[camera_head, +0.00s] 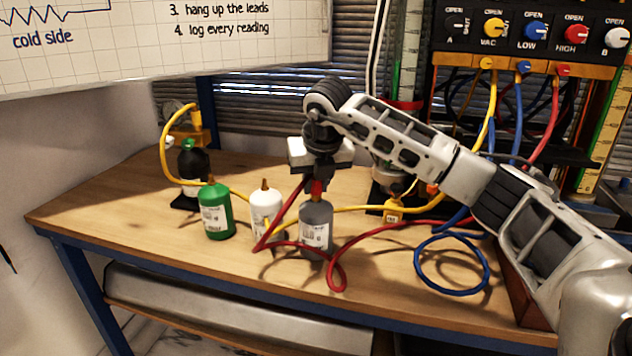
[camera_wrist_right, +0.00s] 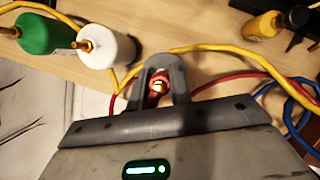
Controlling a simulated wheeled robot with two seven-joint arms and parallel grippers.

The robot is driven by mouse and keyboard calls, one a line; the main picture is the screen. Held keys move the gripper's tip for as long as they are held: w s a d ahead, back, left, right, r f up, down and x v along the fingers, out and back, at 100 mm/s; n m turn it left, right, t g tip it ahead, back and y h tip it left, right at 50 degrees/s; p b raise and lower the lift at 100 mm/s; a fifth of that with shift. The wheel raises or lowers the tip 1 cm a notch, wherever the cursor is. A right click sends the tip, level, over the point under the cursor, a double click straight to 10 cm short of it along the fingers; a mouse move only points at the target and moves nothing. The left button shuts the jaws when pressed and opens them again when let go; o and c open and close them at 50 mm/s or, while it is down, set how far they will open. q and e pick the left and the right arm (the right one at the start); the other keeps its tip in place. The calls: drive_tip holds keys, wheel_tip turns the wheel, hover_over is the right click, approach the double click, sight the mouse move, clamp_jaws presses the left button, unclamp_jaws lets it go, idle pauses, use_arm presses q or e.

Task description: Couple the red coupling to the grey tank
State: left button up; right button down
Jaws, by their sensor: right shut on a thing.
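The grey tank (camera_head: 316,229) stands upright on the workbench, to the right of a white tank (camera_head: 266,214). My right gripper (camera_head: 317,180) is above the grey tank and points down. It is shut on the red coupling (camera_head: 316,187), which sits at the top of the grey tank. In the right wrist view the red coupling (camera_wrist_right: 158,87) shows between the fingers (camera_wrist_right: 159,80). The red hose (camera_head: 337,270) runs from it in a loop over the bench. Whether the coupling is seated on the tank's valve I cannot tell. My left gripper is not in view.
A green tank (camera_head: 216,210) stands left of the white one, with a black tank (camera_head: 193,167) behind. A yellow hose (camera_head: 350,209) crosses behind the grey tank. A blue hose (camera_head: 452,291) lies coiled at right. The manifold panel (camera_head: 530,45) stands at back right.

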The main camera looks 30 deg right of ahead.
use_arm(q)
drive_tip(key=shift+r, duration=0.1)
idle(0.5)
use_arm(e)
drive_tip(key=c, duration=0.9)
unclamp_jaws()
drive_tip(key=shift+o, duration=0.2)
drive_tip(key=v, duration=0.3)
drive_tip(key=shift+r, duration=0.25)
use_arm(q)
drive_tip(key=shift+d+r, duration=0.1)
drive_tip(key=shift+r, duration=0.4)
use_arm(e)
drive_tip(key=v, duration=1.2)
drive_tip(key=shift+r, duration=0.2)
